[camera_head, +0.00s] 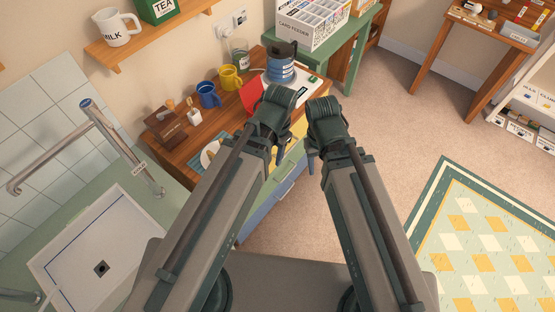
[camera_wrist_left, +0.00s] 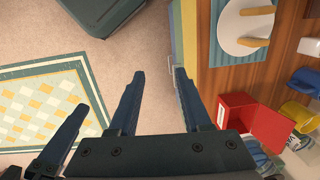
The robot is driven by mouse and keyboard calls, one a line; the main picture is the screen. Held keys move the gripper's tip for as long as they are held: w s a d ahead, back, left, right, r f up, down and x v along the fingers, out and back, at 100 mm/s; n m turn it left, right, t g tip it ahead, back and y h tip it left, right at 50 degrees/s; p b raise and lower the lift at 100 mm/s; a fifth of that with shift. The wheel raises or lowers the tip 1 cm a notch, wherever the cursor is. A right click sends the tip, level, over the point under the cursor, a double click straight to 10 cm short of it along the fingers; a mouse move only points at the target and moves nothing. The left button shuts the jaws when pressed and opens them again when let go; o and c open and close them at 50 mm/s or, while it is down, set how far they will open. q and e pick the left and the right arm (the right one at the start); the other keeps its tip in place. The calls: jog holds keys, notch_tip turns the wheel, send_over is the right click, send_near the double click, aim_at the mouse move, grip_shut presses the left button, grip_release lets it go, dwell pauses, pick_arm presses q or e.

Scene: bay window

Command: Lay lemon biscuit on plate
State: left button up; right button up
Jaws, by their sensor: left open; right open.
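A white plate (camera_wrist_left: 232,42) lies on the wooden counter in the left wrist view, with two tan finger-shaped pieces, an upper one (camera_wrist_left: 257,11) and a lower one (camera_wrist_left: 254,43), over it. I cannot tell which, if either, is the lemon biscuit. In the head view my left arm partly hides the plate (camera_head: 206,158). My left gripper (camera_wrist_left: 159,75) is open and empty, off the counter's front edge and apart from the plate. It also shows in the head view (camera_head: 279,155). My right gripper (camera_head: 311,163) is open close beside it, with nothing seen in it.
A red open box (camera_wrist_left: 247,122) stands on the counter.

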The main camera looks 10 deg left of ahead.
pick_arm(q)
jog(key=s+d+n, duration=0.2)
jog(key=shift+s+n, duration=0.1)
jog(key=shift+n, duration=0.2)
